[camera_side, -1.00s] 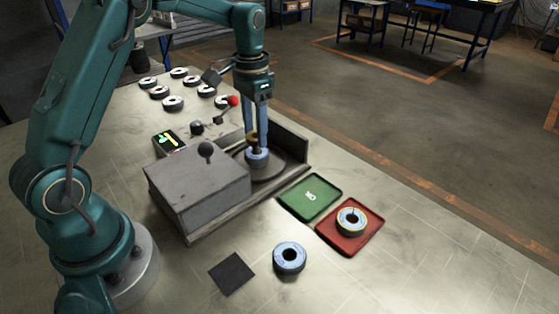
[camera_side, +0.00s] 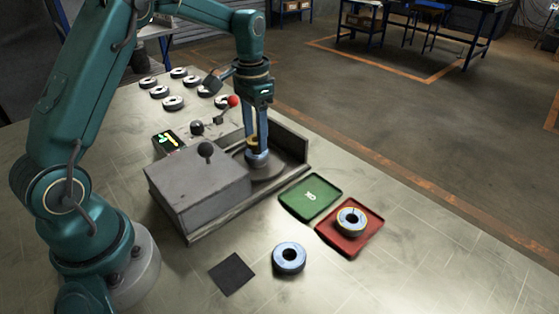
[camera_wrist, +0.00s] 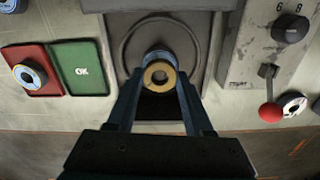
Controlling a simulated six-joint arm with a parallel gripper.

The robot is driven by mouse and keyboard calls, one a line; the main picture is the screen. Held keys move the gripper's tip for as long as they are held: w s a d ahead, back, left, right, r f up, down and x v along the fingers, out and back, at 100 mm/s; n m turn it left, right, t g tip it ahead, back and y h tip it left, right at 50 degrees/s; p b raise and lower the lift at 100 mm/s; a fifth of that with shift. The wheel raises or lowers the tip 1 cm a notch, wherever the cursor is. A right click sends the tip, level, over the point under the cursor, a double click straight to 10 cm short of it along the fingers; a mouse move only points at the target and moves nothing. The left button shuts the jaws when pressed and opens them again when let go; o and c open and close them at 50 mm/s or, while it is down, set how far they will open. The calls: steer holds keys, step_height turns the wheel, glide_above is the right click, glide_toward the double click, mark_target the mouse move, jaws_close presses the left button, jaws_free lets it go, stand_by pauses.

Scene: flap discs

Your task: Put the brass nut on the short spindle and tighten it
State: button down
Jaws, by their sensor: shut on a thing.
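The brass nut (camera_wrist: 159,76) shows as a ring in the wrist view, between the fingertips of my gripper (camera_wrist: 160,82). My gripper is shut on it. In the side view my gripper (camera_side: 257,150) points down over the round plate of the grey fixture (camera_side: 270,170), and its fingers hide most of the nut. A blue-grey round part shows just behind the nut in the wrist view. The spindle is mostly hidden, so I cannot tell whether the nut's thread is engaged on it.
A grey box with a black knob (camera_side: 206,150) stands beside the fixture. A green tray (camera_side: 310,196) is empty; a red tray (camera_side: 359,238) holds a disc (camera_side: 351,220). Another disc (camera_side: 289,258) lies near a black pad (camera_side: 232,273). A red-knobbed lever (camera_side: 233,101) and several discs stand behind.

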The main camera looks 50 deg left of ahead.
steer(key=shift+f, duration=0.2)
steer(key=shift+f, duration=0.7)
steer(key=m, duration=0.4)
steer(key=shift+m, duration=0.4)
steer(key=m, duration=0.7)
steer(key=shift+m, duration=0.7)
steer(key=m, duration=0.5)
steer(key=shift+f, duration=0.1)
